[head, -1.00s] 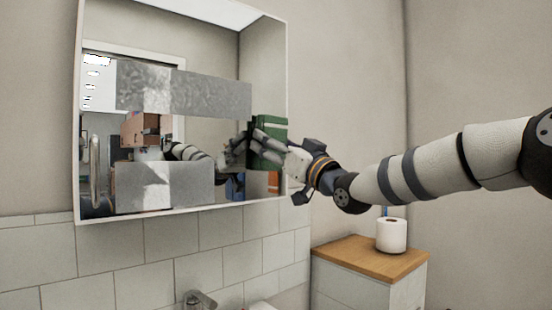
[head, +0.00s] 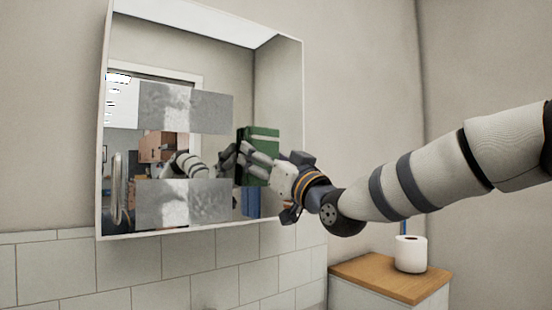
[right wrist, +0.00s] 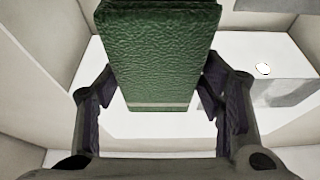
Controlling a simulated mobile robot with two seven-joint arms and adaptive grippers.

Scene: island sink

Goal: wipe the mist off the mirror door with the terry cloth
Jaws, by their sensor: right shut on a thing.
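The mirror door (head: 215,50) hangs on the wall in the head view. Grey mist lies on it as two patches, an upper patch (head: 185,108) and a lower patch (head: 183,203). A clear strip runs between them, and the glass right of both is clear. My right gripper (head: 268,170) is at the mirror's right part, shut on the green terry cloth (head: 262,145). The cloth fills the middle of the right wrist view (right wrist: 160,55), between the fingers, with a pale stripe near its far end. Whether it touches the glass, I cannot tell. My left gripper is out of view.
A white cabinet with a wooden top (head: 385,278) stands at the lower right, below my right arm. A toilet roll (head: 410,254) stands on it. White tiles (head: 130,270) cover the wall under the mirror. The mirror reflects my arm and the room.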

